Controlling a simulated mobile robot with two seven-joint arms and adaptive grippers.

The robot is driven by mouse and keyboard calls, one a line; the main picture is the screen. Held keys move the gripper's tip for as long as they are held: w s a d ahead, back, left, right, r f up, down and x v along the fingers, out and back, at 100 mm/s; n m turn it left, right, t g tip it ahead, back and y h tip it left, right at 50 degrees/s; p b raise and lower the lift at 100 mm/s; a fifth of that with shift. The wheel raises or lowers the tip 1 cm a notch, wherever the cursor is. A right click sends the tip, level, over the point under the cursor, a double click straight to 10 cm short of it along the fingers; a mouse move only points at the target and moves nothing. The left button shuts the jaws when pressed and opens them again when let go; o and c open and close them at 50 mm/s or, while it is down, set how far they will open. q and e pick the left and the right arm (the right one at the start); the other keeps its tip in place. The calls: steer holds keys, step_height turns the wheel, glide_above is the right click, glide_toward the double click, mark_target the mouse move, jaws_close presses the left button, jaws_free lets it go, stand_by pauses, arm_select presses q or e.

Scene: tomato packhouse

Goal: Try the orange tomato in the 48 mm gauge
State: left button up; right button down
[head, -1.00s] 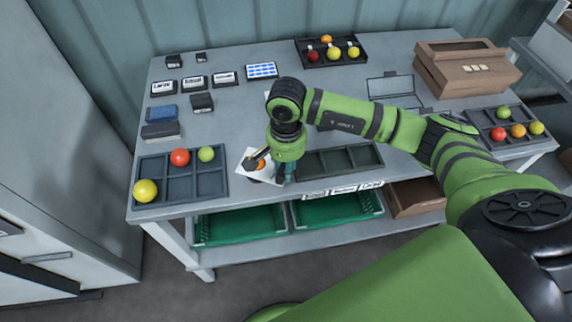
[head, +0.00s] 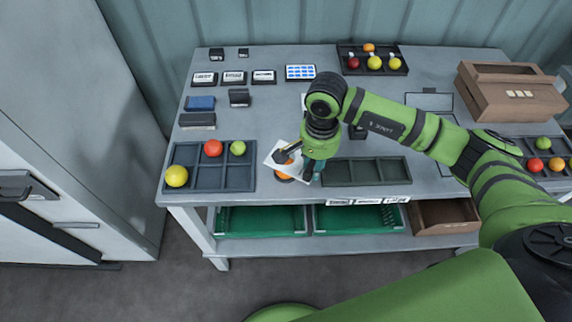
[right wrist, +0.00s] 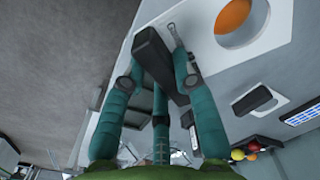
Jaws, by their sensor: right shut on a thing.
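My right gripper (head: 312,170) is shut on the dark handle (right wrist: 153,58) of a white gauge plate (head: 272,152). The orange tomato (head: 284,178) is at the table's front, partly hidden under the plate. In the right wrist view the orange tomato (right wrist: 234,15) shows through the larger hole. I cannot tell whether it touches the rim. My left gripper is not in view.
A divided tray (head: 210,186) with yellow, red and green tomatoes stands left. An empty divided tray (head: 366,183) lies right of the gripper. A dark tray (head: 344,68) of tomatoes and a cardboard box (head: 510,101) are behind. Label blocks (head: 234,78) stand back left.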

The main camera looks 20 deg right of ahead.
steer(key=shift+r+p, duration=0.75)
steer(key=shift+r, duration=0.85)
